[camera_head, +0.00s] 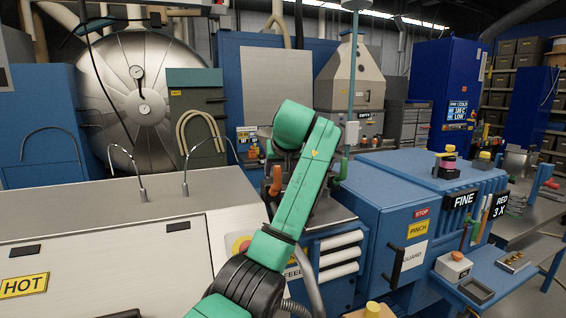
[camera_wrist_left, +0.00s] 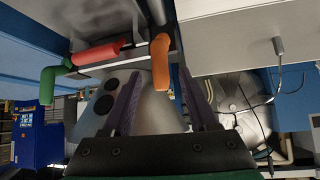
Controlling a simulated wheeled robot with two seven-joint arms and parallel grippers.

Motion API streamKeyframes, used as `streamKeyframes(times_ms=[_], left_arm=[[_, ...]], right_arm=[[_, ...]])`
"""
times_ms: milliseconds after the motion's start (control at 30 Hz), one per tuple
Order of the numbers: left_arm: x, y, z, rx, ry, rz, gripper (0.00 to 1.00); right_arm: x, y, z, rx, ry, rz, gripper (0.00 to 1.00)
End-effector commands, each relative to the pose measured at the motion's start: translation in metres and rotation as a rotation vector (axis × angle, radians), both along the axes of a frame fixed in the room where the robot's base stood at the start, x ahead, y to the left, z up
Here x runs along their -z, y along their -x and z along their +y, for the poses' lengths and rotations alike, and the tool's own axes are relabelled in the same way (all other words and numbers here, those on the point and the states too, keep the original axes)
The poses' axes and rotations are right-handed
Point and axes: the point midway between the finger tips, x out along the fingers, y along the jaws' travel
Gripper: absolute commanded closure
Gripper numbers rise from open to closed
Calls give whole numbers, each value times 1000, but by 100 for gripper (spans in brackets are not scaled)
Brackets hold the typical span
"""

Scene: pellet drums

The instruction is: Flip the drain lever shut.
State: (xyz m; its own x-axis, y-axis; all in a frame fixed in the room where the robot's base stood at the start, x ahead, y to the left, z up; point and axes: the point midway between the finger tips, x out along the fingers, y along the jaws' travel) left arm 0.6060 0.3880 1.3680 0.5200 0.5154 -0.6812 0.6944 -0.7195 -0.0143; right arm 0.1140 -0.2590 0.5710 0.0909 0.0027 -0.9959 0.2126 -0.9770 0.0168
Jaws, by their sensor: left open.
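My left gripper (camera_wrist_left: 164,72) shows in the left wrist view as two dark purple fingers, spread apart and empty. An orange lever (camera_wrist_left: 162,60) hangs from a grey bar and appears between the fingertips; I cannot tell whether it touches them. A red lever (camera_wrist_left: 97,53) and a green lever (camera_wrist_left: 48,85) are to its left. I cannot tell which is the drain lever. In the head view, the orange lever (camera_head: 276,181) stands left of my green arm and the green lever (camera_head: 343,167) right of it. My arm hides the gripper's fingers and the red lever. My right gripper is out of view.
A blue machine (camera_head: 385,195) with a black door handle stands to the right. A pale hot cabinet (camera_head: 90,235) with thin metal hooks fills the left. A large steel drum (camera_head: 140,95) stands behind. A yellow-red button (camera_head: 239,247) is beside my arm.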

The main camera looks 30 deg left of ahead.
Motion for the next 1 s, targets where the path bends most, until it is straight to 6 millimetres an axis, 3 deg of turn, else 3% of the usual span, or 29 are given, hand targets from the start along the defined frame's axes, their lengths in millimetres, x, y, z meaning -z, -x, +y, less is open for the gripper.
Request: streamKeyframes(times_ms=[33, 300, 400, 1000], left_arm=[[-5, 6, -7, 3, -1, -5, 40], [-55, 44, -45, 4, -1, -4, 40], [-65, 52, -53, 2, 5, -4, 40], [-74, 57, -57, 1, -2, 1, 40]], right_arm=[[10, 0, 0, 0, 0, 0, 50], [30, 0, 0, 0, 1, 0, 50], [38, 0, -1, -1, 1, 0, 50], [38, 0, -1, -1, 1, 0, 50]])
